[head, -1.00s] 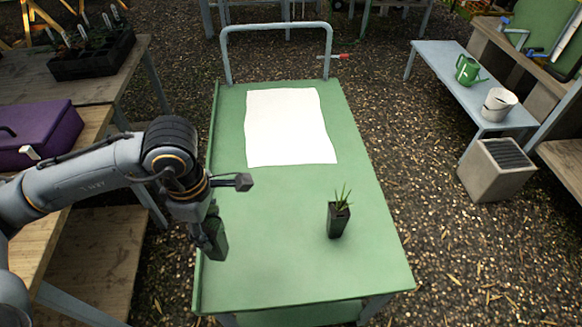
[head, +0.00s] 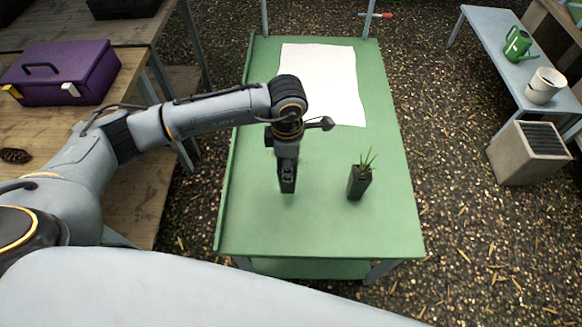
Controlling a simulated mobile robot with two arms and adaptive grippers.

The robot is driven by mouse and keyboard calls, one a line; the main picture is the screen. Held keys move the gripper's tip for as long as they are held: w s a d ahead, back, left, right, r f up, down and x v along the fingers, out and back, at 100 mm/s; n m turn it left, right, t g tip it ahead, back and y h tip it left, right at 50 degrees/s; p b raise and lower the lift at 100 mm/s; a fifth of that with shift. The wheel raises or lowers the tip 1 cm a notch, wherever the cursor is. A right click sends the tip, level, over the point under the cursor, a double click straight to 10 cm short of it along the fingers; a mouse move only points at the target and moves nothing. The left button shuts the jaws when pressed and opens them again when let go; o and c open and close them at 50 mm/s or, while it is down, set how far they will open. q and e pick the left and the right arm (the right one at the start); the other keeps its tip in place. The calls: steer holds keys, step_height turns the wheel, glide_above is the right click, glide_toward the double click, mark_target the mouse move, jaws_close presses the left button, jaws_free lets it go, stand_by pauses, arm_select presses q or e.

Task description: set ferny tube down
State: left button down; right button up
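My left gripper (head: 287,186) points down over the near middle of the green cart top (head: 320,225). It is seen nearly edge-on, and its dark fingers hide what may be between them. I cannot tell whether it holds a tube or whether it touches the cart. A dark square tube with a spiky green plant (head: 359,184) stands upright on the cart to the right of the gripper, apart from it. I cannot make out a separate ferny tube. My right gripper is not in view.
A white sheet (head: 335,85) lies on the far part of the cart. A wooden bench with a purple toolbox (head: 62,75) is at the left. A grey bench with a green watering can (head: 518,44) and a white bucket (head: 545,85) is at the right. The cart's near end is clear.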

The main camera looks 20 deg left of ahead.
mark_target(285, 189)
arm_select(q)
steer(key=shift+w+d+f, duration=0.35)
steer(key=shift+f, duration=0.15)
step_height(285, 189, down, 2)
steer(key=shift+f+p, duration=0.15)
steer(key=shift+p, duration=0.5)
steer(key=shift+f, duration=0.4)
steer(key=shift+f, duration=0.15)
steer(key=c, duration=0.7)
jaws_free()
